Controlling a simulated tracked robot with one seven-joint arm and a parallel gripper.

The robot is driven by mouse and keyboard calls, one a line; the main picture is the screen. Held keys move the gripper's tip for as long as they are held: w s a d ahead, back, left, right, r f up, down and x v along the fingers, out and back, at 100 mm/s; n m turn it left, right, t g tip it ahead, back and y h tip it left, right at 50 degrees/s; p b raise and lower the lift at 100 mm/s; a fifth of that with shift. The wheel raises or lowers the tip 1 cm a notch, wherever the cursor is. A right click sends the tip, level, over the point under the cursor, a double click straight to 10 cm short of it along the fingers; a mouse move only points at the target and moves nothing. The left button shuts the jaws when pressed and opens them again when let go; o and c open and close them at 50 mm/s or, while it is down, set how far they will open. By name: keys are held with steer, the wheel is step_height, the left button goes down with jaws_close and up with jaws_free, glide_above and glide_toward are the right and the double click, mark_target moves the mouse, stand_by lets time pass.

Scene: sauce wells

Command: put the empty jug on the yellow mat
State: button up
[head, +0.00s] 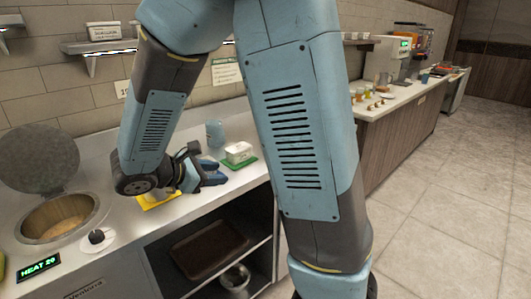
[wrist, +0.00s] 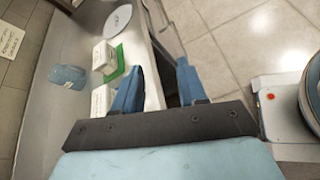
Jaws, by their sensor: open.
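A yellow mat (head: 158,202) lies on the counter below my wrist in the head view, partly covered by my arm; I cannot tell whether anything stands on it. A light blue jug-like vessel (head: 214,133) stands farther back on the counter, and it also shows at the left of the wrist view (wrist: 68,77). I cannot see whether it is empty. My gripper (head: 220,172) is low over the counter, to the right of the yellow mat and in front of the vessel. In the wrist view its blue fingers (wrist: 160,82) are apart with nothing between them.
A white tub (head: 238,150) stands on a green mat (head: 243,162) beside the vessel. A lidded well (head: 65,215) and a black knob (head: 97,238) are at the left. A brown tray (head: 208,250) and a metal pot (head: 235,278) sit on shelves below the counter.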

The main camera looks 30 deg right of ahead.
steer(key=s+d+r+m+g+y, duration=0.35)
steer(key=s+d+m+y, duration=0.3)
steer(key=s+m, duration=0.25)
steer(key=s+r+m+t+y, duration=0.5)
steer(key=s+r+m, duration=0.2)
steer(key=r+m, duration=0.1)
steer(key=shift+d+r+y, duration=0.15)
steer(key=shift+d+y, duration=0.05)
steer(key=shift+y, duration=0.15)
steer(key=shift+s, duration=0.15)
